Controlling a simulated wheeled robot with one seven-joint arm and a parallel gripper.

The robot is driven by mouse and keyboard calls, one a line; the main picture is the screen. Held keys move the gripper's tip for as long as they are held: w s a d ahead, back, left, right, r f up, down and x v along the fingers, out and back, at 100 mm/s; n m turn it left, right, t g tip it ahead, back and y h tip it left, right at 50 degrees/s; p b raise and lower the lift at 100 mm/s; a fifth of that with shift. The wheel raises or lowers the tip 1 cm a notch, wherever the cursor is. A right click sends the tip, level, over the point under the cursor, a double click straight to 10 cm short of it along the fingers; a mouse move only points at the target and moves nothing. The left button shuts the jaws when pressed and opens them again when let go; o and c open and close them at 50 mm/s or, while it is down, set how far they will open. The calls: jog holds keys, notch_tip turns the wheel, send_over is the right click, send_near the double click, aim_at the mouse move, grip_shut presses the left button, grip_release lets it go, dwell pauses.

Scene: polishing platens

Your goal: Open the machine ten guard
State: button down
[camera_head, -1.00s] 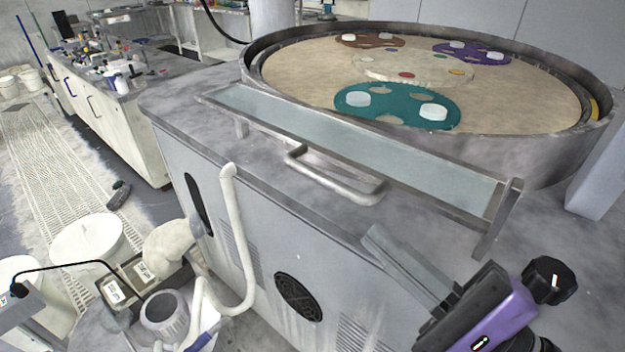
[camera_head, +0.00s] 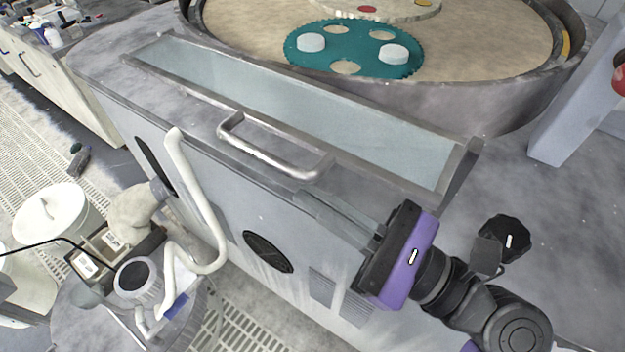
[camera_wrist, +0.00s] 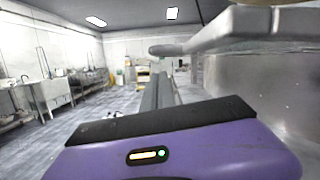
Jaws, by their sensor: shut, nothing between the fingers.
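The guard (camera_head: 300,100) is a long, clear panel in a grey metal frame along the front of the machine, before the round polishing platen (camera_head: 470,40). A grey bar handle (camera_head: 270,157) sticks out from its front edge. In the head view my gripper (camera_head: 303,198) is shut and empty, its long grey fingers pointing left. The fingertips are close to the handle's right end, seemingly just below it; I cannot tell if they touch. In the wrist view the handle (camera_wrist: 215,35) looms large above and right of my fingers (camera_wrist: 158,82).
A teal toothed carrier (camera_head: 345,50) with white discs lies on the platen. A white bent pipe (camera_head: 195,200) stands left of the cabinet, by a drum top with a jar (camera_head: 138,278). A white bucket (camera_head: 50,215) stands further left. A grey post (camera_head: 575,110) rises at right.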

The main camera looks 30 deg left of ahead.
aim_at(257, 146)
jog(key=x, duration=0.8)
jog(key=shift+r+p, duration=0.1)
jog(key=shift+p, duration=0.3)
notch_tip(257, 146, up, 2)
jog(key=m+p, duration=0.1)
jog(key=p, duration=0.4)
jog(key=shift+r+m+t, duration=0.15)
jog(key=shift+m+t, duration=0.15)
notch_tip(257, 146, up, 2)
jog(key=m+p, duration=0.2)
jog(key=p, duration=0.5)
jog(key=shift+r+t, duration=0.1)
jog(key=shift+t, duration=0.3)
jog(key=shift+m+p, duration=0.3)
